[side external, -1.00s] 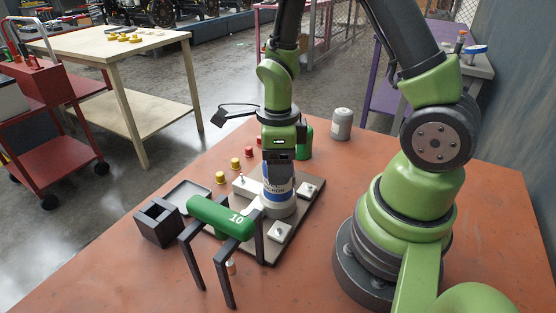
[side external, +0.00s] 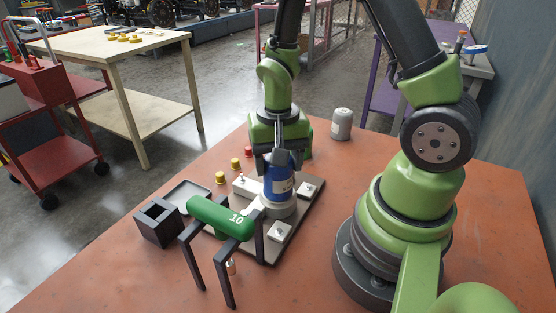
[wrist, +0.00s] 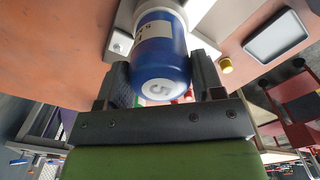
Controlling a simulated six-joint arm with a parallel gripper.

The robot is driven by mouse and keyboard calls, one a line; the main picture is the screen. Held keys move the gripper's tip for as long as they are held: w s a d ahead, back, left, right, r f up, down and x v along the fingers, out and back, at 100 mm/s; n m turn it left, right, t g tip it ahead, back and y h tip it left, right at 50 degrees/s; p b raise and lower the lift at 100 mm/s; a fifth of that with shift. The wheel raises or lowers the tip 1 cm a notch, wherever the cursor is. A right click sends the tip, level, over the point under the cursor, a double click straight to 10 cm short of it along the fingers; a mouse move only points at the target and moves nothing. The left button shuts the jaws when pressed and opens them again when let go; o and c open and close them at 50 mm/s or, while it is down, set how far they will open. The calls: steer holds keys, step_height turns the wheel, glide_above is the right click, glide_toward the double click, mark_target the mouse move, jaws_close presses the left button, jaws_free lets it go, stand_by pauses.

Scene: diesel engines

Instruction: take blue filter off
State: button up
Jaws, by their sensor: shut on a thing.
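The blue filter (side external: 279,181) stands upright on a round grey mount (side external: 279,209) on the grey base plate (side external: 262,246). It has a white label, and its end is marked 5 in the wrist view (wrist: 160,62). My gripper (side external: 278,158) comes down over the filter's upper part. Its two dark fingers are shut on the filter, one on each side, as the wrist view (wrist: 162,78) also shows. The joint between filter and mount cannot be seen clearly.
A black open box (side external: 158,222), a grey tray (side external: 190,193) and yellow caps (side external: 220,177) are farther left. A grey canister (side external: 342,124) stands at the back. The orange table is clear at the front left.

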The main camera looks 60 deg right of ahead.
steer(key=shift+n, duration=0.8)
steer(key=o, duration=1.4)
steer(key=shift+c, duration=0.7)
